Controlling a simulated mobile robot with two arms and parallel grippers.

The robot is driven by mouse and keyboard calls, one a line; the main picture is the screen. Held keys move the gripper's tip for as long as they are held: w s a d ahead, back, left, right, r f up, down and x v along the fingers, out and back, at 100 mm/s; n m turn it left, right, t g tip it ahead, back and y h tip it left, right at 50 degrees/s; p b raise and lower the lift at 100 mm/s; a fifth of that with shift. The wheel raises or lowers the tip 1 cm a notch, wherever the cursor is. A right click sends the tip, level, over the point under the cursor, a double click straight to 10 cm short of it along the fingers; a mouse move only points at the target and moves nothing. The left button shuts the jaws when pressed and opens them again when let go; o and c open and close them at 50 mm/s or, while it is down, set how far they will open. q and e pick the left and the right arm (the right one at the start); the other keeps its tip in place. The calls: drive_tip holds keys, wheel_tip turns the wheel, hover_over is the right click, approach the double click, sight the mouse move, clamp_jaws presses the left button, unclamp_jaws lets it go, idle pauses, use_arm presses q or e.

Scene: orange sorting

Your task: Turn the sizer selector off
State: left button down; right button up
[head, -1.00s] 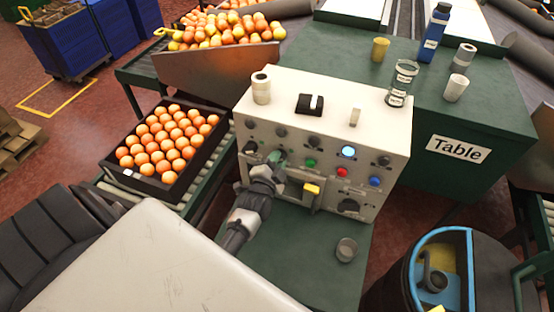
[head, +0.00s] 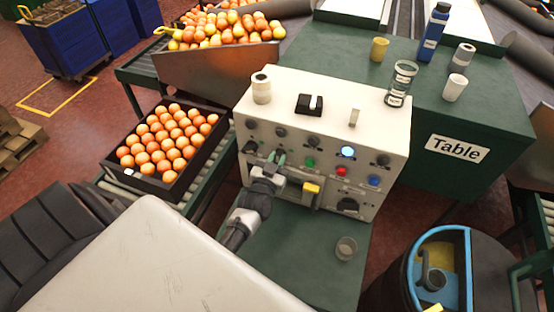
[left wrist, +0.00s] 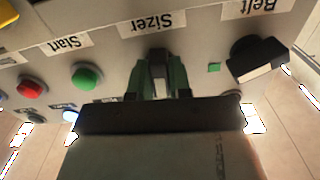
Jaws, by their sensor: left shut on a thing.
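The control box (head: 320,125) stands on the green table, its front panel facing my left arm. The left gripper (head: 276,157) is at the panel's left part, just left of the green button. In the left wrist view, upside down, its two green fingers (left wrist: 159,78) are shut on the sizer selector (left wrist: 160,74), a small knob under the label "Sizer" (left wrist: 152,24). The fingers hide most of the knob, so its setting is hard to tell. My right gripper does not show.
The belt selector (left wrist: 258,58) and the green start button (left wrist: 87,77) flank the fingers closely. A red button (head: 341,171), a blue button (head: 375,181) and a yellow handle (head: 311,188) are further right. A grey cup (head: 346,248) stands below the panel.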

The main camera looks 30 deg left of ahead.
use_arm(q)
drive_tip(key=shift+n, duration=0.7)
drive_tip(key=c, duration=1)
unclamp_jaws()
drive_tip(key=shift+c, duration=0.2)
drive_tip(key=shift+s, duration=0.1)
drive_tip(key=b+v, duration=0.1)
drive_tip(key=v, duration=0.9)
drive_tip(key=shift+s+d, duration=0.2)
drive_tip(key=shift+s, duration=0.1)
drive_tip(key=shift+f, duration=0.1)
